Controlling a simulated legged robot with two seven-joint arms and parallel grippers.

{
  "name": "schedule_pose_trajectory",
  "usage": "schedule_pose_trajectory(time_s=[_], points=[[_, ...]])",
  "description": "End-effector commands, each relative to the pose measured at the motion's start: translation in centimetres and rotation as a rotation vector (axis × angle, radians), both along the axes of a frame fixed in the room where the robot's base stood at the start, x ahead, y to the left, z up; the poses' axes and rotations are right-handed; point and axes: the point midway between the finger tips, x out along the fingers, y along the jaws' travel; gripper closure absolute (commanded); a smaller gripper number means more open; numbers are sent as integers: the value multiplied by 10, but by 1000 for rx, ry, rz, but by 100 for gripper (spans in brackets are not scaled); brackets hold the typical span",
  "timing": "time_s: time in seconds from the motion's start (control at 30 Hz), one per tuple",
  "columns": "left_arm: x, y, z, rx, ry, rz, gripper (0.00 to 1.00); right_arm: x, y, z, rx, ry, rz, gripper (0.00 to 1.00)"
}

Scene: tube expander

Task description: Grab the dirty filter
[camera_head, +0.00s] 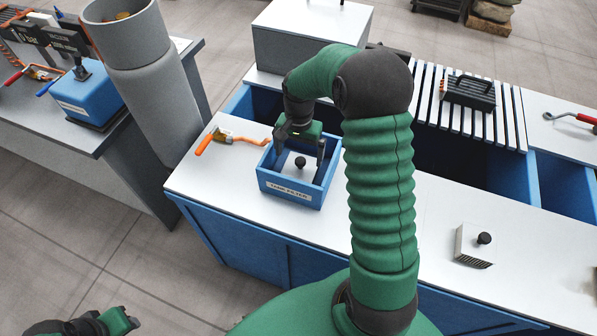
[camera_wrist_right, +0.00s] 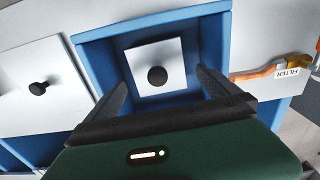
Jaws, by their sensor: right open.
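A white square filter with a round black knob (camera_head: 300,163) sits inside a small blue box (camera_head: 290,199) with a white label on its front. In the right wrist view this filter (camera_wrist_right: 143,58) lies between my fingers. I cannot tell which one is dirty. My right gripper (camera_head: 300,155) is open, pointing down over the blue box, fingers on either side of the knob. My left gripper (camera_head: 110,322) is at the bottom left, away from the table.
An orange-handled tool (camera_head: 230,138) with a tag lies left of the box. A grey pipe (camera_head: 150,80) stands left of the table. A slatted rack (camera_head: 470,100) and open blue bays lie behind.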

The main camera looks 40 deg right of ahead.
Motion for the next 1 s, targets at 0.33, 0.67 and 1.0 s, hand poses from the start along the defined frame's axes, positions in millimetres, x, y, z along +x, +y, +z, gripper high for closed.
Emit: schedule_pose_trajectory(time_s=[0.33, 0.67, 1.0], points=[[0, 0, 4, 0, 0, -1, 64, -3, 5, -49, -4, 3, -1, 0], [0, 0, 4, 0, 0, 0, 64, -2, 2, -80, -4, -1, -1, 0], [0, 0, 4, 0, 0, -1, 64, -2, 2, -79, -4, 0, -2, 34]])
